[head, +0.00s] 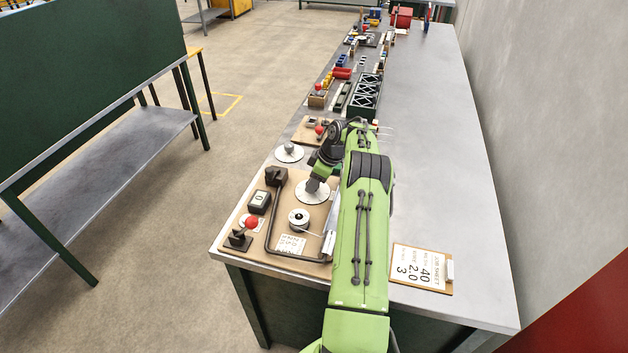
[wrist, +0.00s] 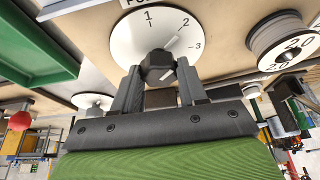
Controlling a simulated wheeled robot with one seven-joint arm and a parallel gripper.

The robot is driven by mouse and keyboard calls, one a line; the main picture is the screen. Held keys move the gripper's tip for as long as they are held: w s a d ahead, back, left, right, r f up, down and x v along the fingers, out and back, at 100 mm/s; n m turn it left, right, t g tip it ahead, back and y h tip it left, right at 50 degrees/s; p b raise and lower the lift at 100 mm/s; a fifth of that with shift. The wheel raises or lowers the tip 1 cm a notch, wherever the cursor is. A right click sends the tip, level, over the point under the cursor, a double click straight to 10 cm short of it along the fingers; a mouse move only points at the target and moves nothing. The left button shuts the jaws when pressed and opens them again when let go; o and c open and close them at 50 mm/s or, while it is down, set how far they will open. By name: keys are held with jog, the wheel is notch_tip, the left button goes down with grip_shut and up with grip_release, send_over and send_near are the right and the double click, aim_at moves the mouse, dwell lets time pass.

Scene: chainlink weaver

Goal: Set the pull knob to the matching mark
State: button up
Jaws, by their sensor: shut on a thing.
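The pull knob (wrist: 158,66) is a dark faceted knob in the middle of a round white dial (wrist: 130,45) marked 1, 2 and 3 in the wrist view. A pale line by the knob slants up and right, toward the 2; I cannot tell for certain that it is the pointer. My gripper (wrist: 158,80) is shut on the knob, one finger on each side. In the head view the dial (head: 312,197) lies on the tan board, with my gripper (head: 314,184) over it and hiding the knob. The job sheet (head: 422,268) shows 40, 2.0 and 3.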

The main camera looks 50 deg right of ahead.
jog(key=o, duration=1)
jog(key=p+v, duration=0.2)
jog(key=v, duration=1.3)
jog(key=shift+s+d+r+p, duration=0.1)
jog(key=shift+s+r+p, duration=0.2)
jog(key=shift+p, duration=0.1)
jog(key=shift+w, duration=0.1)
